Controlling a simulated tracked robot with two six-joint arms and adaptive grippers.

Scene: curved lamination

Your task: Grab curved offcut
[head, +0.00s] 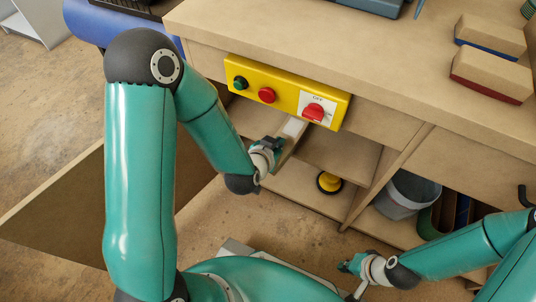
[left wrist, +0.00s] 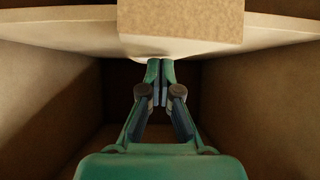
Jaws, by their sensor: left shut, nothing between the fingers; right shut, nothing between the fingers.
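My left gripper (head: 275,146) is at the open front of the workbench, below the yellow switch box. In the left wrist view its fingers (left wrist: 158,72) are shut with nothing between them. Just beyond the tips is a pale, curved-looking edge (left wrist: 70,35) across the view, with a light wooden block (left wrist: 180,25) in front of it at the top. In the head view a narrow pale-ended wooden piece (head: 294,128) stands beside the gripper. I cannot tell whether any of these is the curved offcut. My right gripper (head: 348,267) is shut and empty, low in front of the bench.
The yellow switch box (head: 280,94) sits on the bench front just above my left gripper. Shelf compartments below hold a yellow-and-black round item (head: 329,182) and a grey bucket (head: 402,196). Some floor between the grippers is clear.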

